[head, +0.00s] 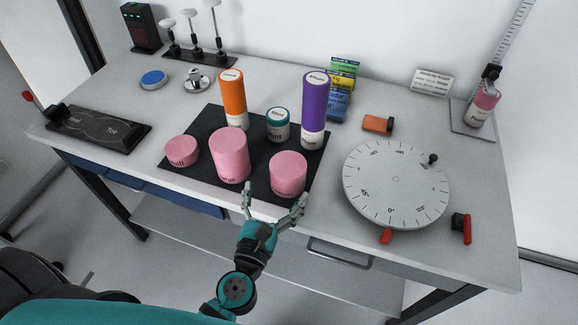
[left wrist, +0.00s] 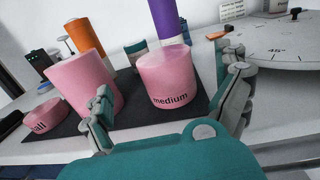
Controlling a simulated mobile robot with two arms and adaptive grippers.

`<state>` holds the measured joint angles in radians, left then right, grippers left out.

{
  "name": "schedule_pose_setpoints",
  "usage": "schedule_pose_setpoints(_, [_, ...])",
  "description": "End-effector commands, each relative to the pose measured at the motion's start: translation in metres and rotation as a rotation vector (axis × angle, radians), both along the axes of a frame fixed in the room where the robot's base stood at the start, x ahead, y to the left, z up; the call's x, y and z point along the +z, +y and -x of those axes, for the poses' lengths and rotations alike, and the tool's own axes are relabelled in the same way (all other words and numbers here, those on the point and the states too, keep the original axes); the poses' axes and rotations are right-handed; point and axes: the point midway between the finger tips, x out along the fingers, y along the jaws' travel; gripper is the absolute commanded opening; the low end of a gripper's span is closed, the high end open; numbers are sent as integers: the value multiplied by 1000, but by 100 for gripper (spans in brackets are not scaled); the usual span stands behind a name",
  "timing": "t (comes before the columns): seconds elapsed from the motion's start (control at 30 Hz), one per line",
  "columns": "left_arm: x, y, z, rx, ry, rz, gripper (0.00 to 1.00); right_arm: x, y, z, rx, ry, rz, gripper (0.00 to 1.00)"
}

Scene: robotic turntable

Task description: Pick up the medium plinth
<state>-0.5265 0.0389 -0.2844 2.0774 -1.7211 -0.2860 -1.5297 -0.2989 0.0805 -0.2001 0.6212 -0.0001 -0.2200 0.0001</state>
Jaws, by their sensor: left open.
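The medium plinth (head: 288,174) is a pink cylinder standing upright near the front right of the black mat (head: 258,190). In the left wrist view the plinth (left wrist: 171,78) shows its "medium" label. My left gripper (head: 274,200) is open at the table's front edge, just in front of the plinth. In the left wrist view the fingers (left wrist: 172,105) are spread on either side of the plinth's lower front, apart from it. The taller pink large plinth (head: 230,156) stands just left of it, and the low small plinth (head: 182,151) farther left. My right gripper is not seen.
An orange cylinder (head: 232,98), a teal-banded jar (head: 278,124) and a purple cylinder (head: 314,108) stand behind the plinths. The turntable (head: 396,185) with a red handle (head: 386,236) is to the right. Bare table lies between mat and turntable.

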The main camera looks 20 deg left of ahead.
Motion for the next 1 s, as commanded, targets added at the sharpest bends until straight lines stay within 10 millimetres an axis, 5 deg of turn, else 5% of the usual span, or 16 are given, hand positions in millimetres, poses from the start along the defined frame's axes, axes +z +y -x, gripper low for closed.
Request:
schedule_pose_setpoints(0.1, [3, 0, -23, 0, -1, 2, 100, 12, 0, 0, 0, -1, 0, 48])
schedule_pose_setpoints(0.7, [-9, -2, -87, 0, 1, 2, 100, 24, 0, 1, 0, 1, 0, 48])
schedule_pose_setpoints(1.0, [-11, -1, -92, -1, 1, 2, 100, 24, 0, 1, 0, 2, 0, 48])
